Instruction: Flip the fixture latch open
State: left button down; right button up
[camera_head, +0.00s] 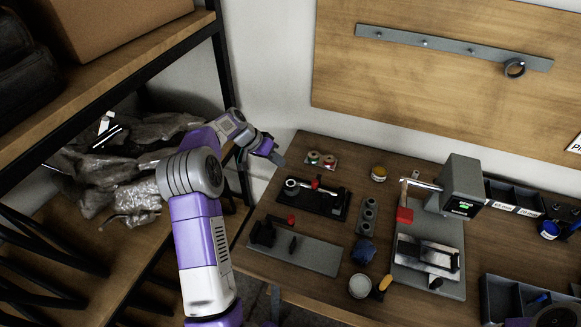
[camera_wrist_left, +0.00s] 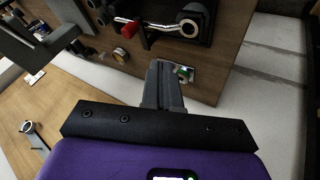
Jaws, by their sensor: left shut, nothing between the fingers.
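A black fixture (camera_head: 325,203) lies on the workbench, with a metal ring and rod and a red piece (camera_head: 314,183) on top. Which part is its latch I cannot tell for sure. In the left wrist view the fixture's metal rod and ring (camera_wrist_left: 187,28) show at the top, beyond the fingertips. A grey plate (camera_head: 310,255) with black blocks and a red knob (camera_head: 291,219) lies in front of it. My left gripper (camera_head: 279,159) is by the bench's back left edge, left of the fixture and apart from it. Its fingers (camera_wrist_left: 164,72) are shut and empty.
A small tray with red and green pieces (camera_head: 321,160) is close to my left gripper. A grey machine (camera_head: 459,188), a holed block (camera_head: 369,215), jars and black bins (camera_head: 515,197) stand to the right. A shelf (camera_head: 120,85) is at the left.

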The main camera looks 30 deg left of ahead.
pick_arm(q)
jog(key=x, duration=0.9)
jog(key=shift+b, duration=0.35)
jog(key=d, duration=0.4)
jog(key=shift+w, duration=0.2)
